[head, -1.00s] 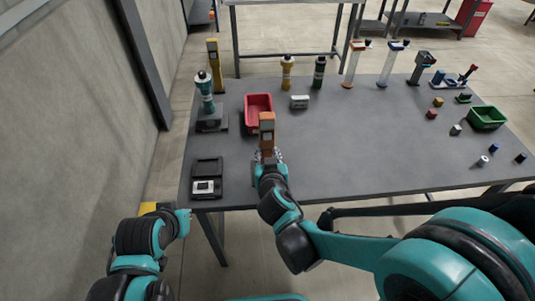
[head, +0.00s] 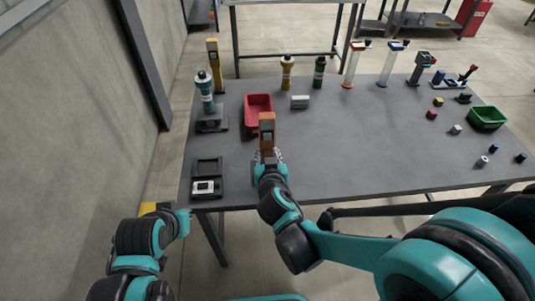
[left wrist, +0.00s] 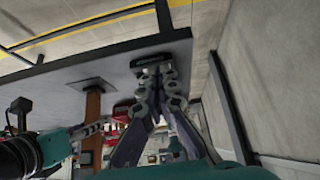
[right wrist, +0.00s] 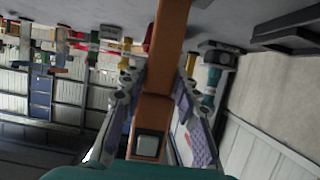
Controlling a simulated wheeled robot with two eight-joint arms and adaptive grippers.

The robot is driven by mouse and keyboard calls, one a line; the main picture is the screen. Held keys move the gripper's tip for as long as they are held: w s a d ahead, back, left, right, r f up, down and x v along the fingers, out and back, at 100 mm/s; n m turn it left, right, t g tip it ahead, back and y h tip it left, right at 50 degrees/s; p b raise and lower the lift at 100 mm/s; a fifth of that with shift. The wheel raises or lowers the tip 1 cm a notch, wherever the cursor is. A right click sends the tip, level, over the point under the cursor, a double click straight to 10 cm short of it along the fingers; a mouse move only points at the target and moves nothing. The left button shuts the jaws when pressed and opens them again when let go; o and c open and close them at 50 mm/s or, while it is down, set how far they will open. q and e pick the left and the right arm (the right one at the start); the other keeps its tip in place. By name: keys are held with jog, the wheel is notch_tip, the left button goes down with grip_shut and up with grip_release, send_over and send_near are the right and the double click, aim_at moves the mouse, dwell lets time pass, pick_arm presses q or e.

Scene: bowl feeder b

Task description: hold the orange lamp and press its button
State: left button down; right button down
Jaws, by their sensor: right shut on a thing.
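The orange lamp (head: 267,119) stands upright at the front middle of the table, with a grey square on its upper part. My right gripper (head: 268,157) is shut on its lower part. In the right wrist view the orange body (right wrist: 167,45) runs between the fingers (right wrist: 153,105), and a pale square button (right wrist: 148,145) faces the camera, uncovered. The left wrist view shows the lamp (left wrist: 93,115) to the left, apart from my left gripper (left wrist: 157,75). The left fingers look shut and empty.
A red bin (head: 258,103) stands behind the lamp. A black case with a white panel (head: 204,187) lies at the table's front left. Several bottles stand along the back. A green bin (head: 488,117) and small blocks are at the right. The table right of the lamp is clear.

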pick_arm(q)
jog(key=shift+w, duration=0.1)
dwell(0.7)
jog(key=w+a+r+m+t+y, duration=0.25)
jog(key=w+a+r+t, duration=0.3)
jog(key=w, duration=0.35)
jog(key=w+d+r+m+t+h, duration=0.1)
jog(key=w+d+r+m+t, duration=0.1)
jog(key=w+r+m+t, duration=0.5)
jog(key=s+d+r+m+g+h, duration=0.1)
jog(key=s+d+m+h, duration=0.2)
jog(key=d+m+h, duration=0.65)
jog(key=s+d+f+m+g+h, duration=0.4)
jog(key=s+d+f+m+g, duration=0.1)
jog(key=d+m, duration=0.3)
jog(key=shift+f+g+h, duration=0.4)
jog(key=shift+f+g, duration=0.05)
jog(key=shift+f, duration=0.35)
